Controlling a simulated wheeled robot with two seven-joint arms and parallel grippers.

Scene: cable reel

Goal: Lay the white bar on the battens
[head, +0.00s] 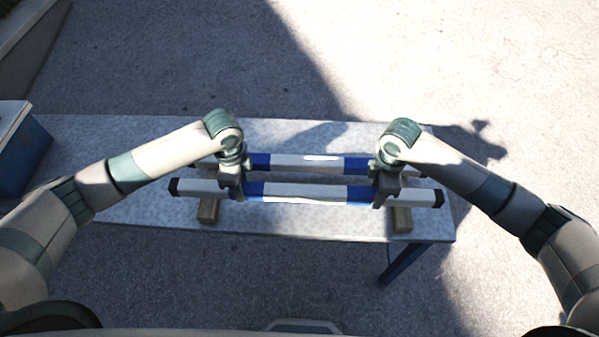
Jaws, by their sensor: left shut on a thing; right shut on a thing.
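The white bar (305,192) is the nearer of two long bars. It has blue bands and black end caps, and runs level from left to right above the table. My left gripper (231,190) is shut on it near its left blue band. My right gripper (383,195) is shut on it near its right blue band. A left wooden batten (208,212) and a right wooden batten (401,220) show below the bar near its ends. Whether the bar touches them I cannot tell. The gripper bodies hide parts of both bars.
A second, similar bar (310,161) with blue bands lies parallel just behind. The pale speckled table (130,210) has free room at its left. A blue box (22,160) stands at the far left. A dark blue table leg (405,262) shows at front right.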

